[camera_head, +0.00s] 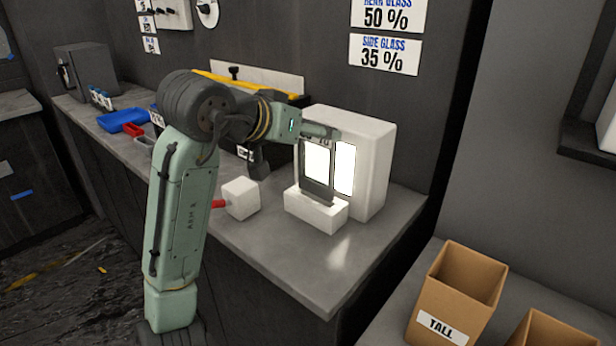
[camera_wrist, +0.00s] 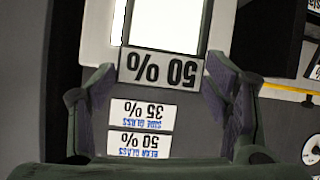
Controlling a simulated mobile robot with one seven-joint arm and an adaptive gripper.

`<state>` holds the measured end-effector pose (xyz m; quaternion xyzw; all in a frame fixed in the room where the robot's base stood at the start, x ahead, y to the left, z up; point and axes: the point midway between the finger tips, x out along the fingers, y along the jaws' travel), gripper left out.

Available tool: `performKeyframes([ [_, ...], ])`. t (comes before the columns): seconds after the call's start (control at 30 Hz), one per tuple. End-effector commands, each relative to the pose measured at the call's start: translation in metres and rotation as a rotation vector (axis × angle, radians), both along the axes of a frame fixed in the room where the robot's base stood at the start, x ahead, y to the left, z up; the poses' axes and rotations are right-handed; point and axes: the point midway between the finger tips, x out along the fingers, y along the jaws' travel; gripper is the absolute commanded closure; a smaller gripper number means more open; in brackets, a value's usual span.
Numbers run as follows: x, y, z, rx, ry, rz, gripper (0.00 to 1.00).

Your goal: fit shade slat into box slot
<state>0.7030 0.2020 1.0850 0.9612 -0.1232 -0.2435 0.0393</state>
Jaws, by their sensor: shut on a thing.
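The shade slat (camera_head: 318,192) is a dark upright frame with a clear window, seen in front of the lit panel of a white box (camera_head: 366,140). A low white block (camera_head: 316,212) stands at the foot of that box. The slat's lower end meets the block's top; I cannot tell whether it sits in a slot, as no slot opening shows. My gripper (camera_head: 318,132) is shut on the slat's top end. In the wrist view the slat's label (camera_wrist: 162,70) reads 50 %, upside down, between my fingers (camera_wrist: 162,84).
A white cube with a red handle (camera_head: 241,198) stands left of the block. Blue and red trays (camera_head: 122,121) lie farther back on the grey counter (camera_head: 290,262). Wall signs (camera_head: 385,54) read rear glass 50 % and side glass 35 %. A cardboard box marked TALL (camera_head: 455,295) stands lower right.

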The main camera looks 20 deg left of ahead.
Motion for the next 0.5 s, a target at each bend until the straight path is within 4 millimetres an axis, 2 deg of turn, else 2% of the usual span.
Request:
performKeyframes([
  [0.17,0.000,0.000,-0.010,0.000,-0.001,0.001,0.89],
  [0.4,0.000,0.000,-0.045,0.000,0.001,0.000,0.89],
  [0.5,0.000,0.000,-0.053,0.000,-0.001,0.000,0.89],
])
